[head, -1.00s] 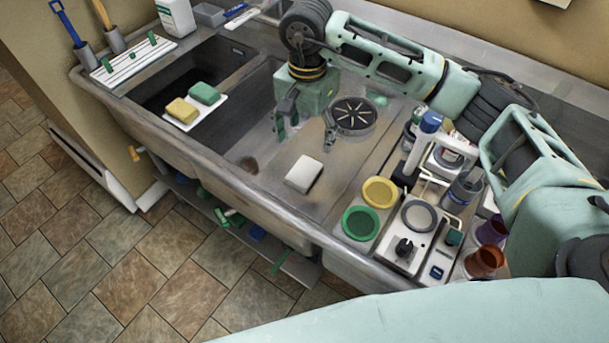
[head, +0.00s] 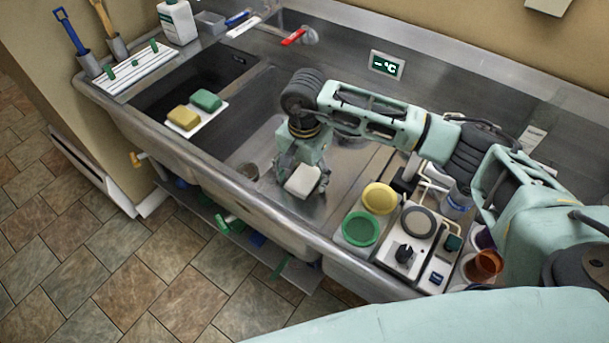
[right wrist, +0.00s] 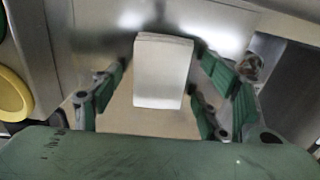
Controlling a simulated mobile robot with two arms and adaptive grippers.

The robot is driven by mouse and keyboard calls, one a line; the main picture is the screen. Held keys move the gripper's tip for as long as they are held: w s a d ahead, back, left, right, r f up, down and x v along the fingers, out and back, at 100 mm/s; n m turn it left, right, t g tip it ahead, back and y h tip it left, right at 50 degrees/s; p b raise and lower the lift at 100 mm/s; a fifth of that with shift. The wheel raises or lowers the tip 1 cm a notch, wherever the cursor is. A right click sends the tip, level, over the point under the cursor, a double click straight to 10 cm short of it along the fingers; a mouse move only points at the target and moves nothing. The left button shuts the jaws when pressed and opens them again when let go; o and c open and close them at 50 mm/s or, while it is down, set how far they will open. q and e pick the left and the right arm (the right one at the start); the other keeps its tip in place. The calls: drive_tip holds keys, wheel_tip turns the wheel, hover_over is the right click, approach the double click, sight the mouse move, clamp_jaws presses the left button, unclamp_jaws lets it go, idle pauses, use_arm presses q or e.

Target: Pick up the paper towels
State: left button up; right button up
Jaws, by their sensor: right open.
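The paper towels, a small white block (head: 302,181), lie in the steel sink basin near its front wall. In the right wrist view the white block (right wrist: 162,72) sits between the spread fingers of my right gripper (right wrist: 163,95), with gaps on both sides. In the head view my right gripper (head: 300,176) points down right at the block, and it is open and empty. I cannot tell the exact height of the fingertips over the basin floor. My left gripper is not in view.
To the right are a green lid (head: 361,229), a yellow lid (head: 380,198) and a white device (head: 408,240) with a round plate. A yellow and a green sponge (head: 206,100) lie on a white tray at the left basin. The sink's front rim (head: 240,203) runs close by.

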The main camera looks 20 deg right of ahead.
sight(310, 176)
drive_tip(key=c, duration=0.8)
drive_tip(key=shift+r, duration=0.15)
drive_tip(key=shift+r+b, duration=0.3)
drive_tip(key=shift+b, duration=0.05)
drive_tip(key=r+b, duration=0.1)
drive_tip(key=d+r+b, duration=0.1)
drive_tip(key=r, duration=0.1)
drive_tip(key=shift+d+r, duration=0.15)
drive_tip(key=shift+r, duration=0.1)
drive_tip(key=shift+s+d+r+b, duration=0.55)
drive_tip(key=shift+d+r, duration=0.55)
drive_tip(key=shift+d, duration=0.6)
drive_tip(key=shift+s+d+r+b, duration=0.3)
drive_tip(key=shift+d+r+b, duration=0.35)
drive_tip(key=shift+d+r, duration=0.75)
drive_tip(key=shift+s+d+r+b, duration=0.55)
drive_tip(key=shift+d+r, duration=0.3)
drive_tip(key=shift+d, duration=1.1)
drive_tip(key=shift+o, duration=0.4)
drive_tip(key=shift+w, duration=0.1)
drive_tip(key=c, duration=0.4)
